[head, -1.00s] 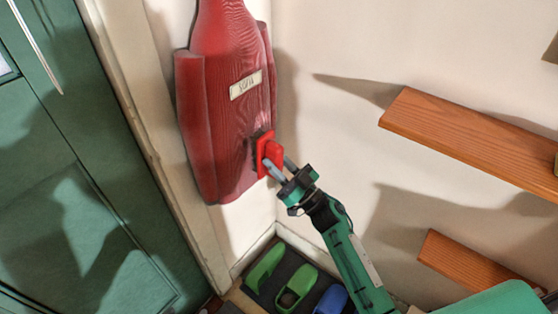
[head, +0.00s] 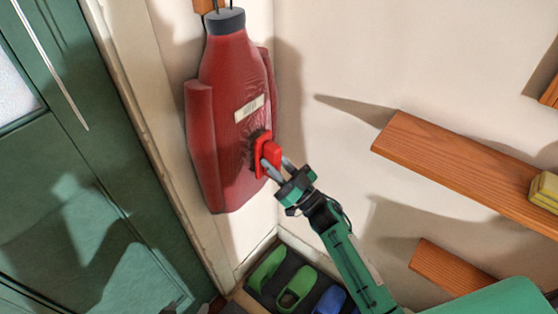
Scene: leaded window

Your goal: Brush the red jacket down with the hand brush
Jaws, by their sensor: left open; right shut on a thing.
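The red jacket (head: 222,130) hangs upright on the wall beside the door, with a dark collar and a pale name label (head: 249,108). My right gripper (head: 271,168) is shut on the red hand brush (head: 270,153). My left gripper (head: 178,306) barely shows as grey tips at the bottom edge, low and away from the jacket, holding nothing that I can see.
A green door (head: 70,190) stands at the left. Wooden shelves (head: 450,160) stick out from the right wall, one with a yellow block (head: 545,190). Green and blue shoes (head: 296,287) stand on a dark mat below. The wall between jacket and shelves is bare.

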